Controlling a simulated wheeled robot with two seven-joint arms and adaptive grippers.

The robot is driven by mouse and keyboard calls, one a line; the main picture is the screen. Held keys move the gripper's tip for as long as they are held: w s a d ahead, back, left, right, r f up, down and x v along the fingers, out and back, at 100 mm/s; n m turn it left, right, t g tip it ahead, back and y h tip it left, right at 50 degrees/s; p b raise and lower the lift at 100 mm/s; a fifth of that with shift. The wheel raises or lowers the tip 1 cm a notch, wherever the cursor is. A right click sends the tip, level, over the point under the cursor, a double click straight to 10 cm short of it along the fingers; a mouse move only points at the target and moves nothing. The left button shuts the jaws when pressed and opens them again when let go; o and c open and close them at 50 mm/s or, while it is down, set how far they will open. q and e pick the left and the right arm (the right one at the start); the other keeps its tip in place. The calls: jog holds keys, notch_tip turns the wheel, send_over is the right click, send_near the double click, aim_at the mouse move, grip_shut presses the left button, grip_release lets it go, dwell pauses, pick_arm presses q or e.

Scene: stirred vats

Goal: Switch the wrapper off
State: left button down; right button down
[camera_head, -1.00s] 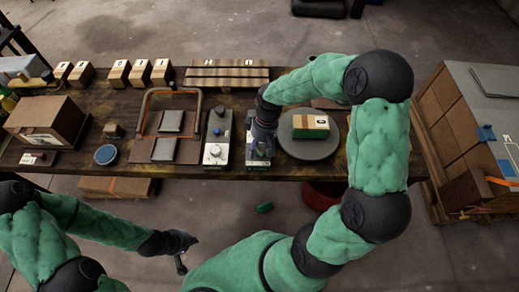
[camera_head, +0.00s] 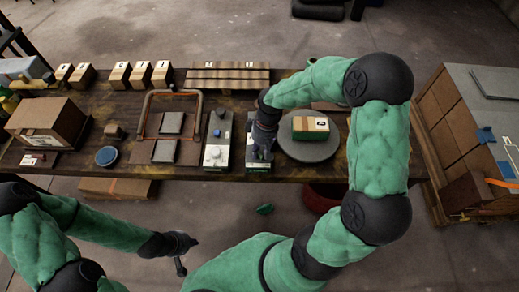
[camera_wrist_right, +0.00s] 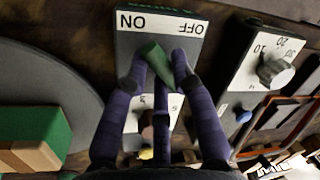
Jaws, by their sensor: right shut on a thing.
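The switch box (camera_wrist_right: 185,48) is grey with a white strip reading ON and OFF, upside down in the right wrist view. Its green switch handle (camera_wrist_right: 153,60) leans toward the ON side. My right gripper (camera_wrist_right: 162,68) is shut on this handle. In the head view, my right gripper (camera_head: 262,148) is over the box (camera_head: 251,165) and hides most of it. The wrapper's round grey turntable (camera_head: 308,148) is just right of it, carrying a green-banded carton (camera_head: 310,128). My left gripper (camera_head: 182,248) hangs in front of the table, empty; its finger opening is unclear.
Another control box (camera_head: 216,140) with a dial and a blue button stands close left of the switch box. An orange-framed device (camera_head: 168,128), a blue disc (camera_head: 107,156) and a large carton (camera_head: 48,122) are further left. Small boxes (camera_head: 140,74) and a slatted rack (camera_head: 228,76) line the back.

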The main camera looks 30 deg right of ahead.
jog(key=shift+s+m+p, duration=0.1)
jog(key=shift+m+p, duration=0.25)
jog(key=shift+m, duration=0.85)
jog(key=m+t, duration=0.1)
jog(key=m, duration=0.1)
jog(key=shift+s+m, duration=0.1)
jog(key=shift+m, duration=0.2)
jog(key=m, duration=0.3)
jog(key=shift+s+m+t, duration=0.1)
jog(key=shift+m+t, duration=0.2)
jog(key=m+b, duration=0.1)
jog(key=m, duration=0.2)
jog(key=shift+s+f+m+t+h+b, duration=0.1)
jog(key=shift+f+m+t+h+b, duration=0.05)
jog(key=shift+m+t+h+b, duration=0.2)
jog(key=shift+s+a+m+h+b, duration=0.1)
jog(key=shift+m+h+b, duration=0.2)
jog(key=shift+m+b, duration=0.85)
jog(key=shift+s+a+m+h+b, duration=0.1)
jog(key=shift+m+h+b, duration=0.15)
jog(key=shift+m+b, duration=0.9)
jog(key=shift+m, duration=0.25)
jog(key=c, duration=1)
grip_release()
jog(key=shift+r, duration=0.2)
